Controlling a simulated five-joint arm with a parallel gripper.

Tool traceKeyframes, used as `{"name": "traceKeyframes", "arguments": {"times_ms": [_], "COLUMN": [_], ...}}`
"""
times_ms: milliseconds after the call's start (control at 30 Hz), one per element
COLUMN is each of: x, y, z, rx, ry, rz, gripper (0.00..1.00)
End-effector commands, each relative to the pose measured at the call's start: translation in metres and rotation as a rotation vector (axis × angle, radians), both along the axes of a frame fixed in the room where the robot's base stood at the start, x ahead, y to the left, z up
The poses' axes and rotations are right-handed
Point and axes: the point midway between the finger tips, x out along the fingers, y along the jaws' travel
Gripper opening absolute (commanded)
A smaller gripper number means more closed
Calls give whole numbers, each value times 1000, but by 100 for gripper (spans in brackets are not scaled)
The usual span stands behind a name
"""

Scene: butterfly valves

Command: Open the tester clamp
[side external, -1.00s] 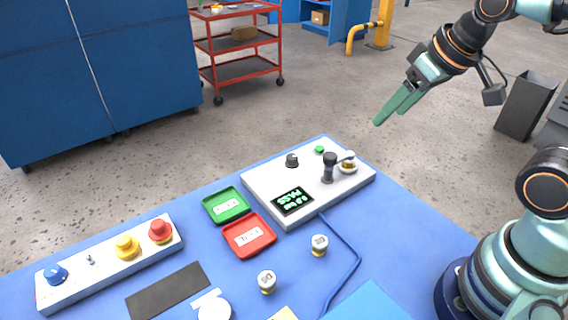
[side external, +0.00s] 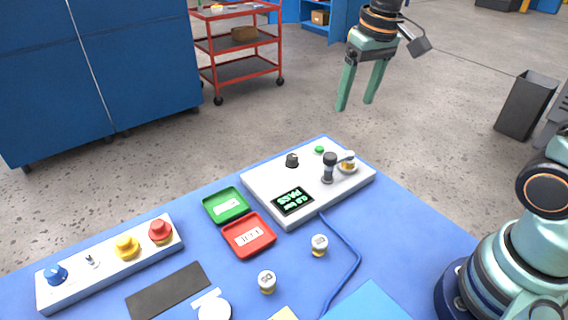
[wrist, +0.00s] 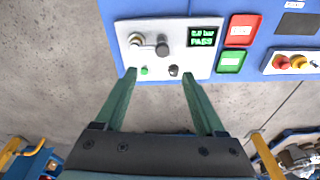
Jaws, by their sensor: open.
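The tester (side external: 262,182) is a white box at the back of the blue table, and it also shows in the wrist view (wrist: 125,60). Its clamp has a dark upright handle (side external: 328,172) with an arm reaching to a brass-coloured valve (side external: 347,167) at its right. In the wrist view the handle (wrist: 162,48) is right of the seat. The display (side external: 293,201) reads 0.0 bar PASS in green. A green button (side external: 319,149) and black knob (side external: 292,160) sit at the far edge. My gripper (side external: 355,104) is open and empty, pointing down, above and beyond the tester.
Green (side external: 226,205) and red (side external: 249,236) trays lie beside the tester. Two small valves (side external: 319,245) (side external: 267,281) stand in front, near a blue cable (side external: 355,262). A button panel (side external: 110,262) is at left. The air around my gripper is clear.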

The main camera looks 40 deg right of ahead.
Motion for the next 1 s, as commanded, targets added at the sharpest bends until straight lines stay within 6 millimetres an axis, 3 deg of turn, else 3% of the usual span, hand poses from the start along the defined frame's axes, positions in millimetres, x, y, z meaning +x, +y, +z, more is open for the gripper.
{"name": "traceKeyframes", "arguments": {"times_ms": [100, 300, 567, 1000], "x": [20, 39, 43, 42], "y": [3, 6, 6, 6], "z": [-14, -31, -46, -125], "rx": [2, 2, 1, 1], "ry": [77, 151, 172, 173], "rz": [-27, -59, -67, -66], "gripper": [72, 72, 72, 72]}}
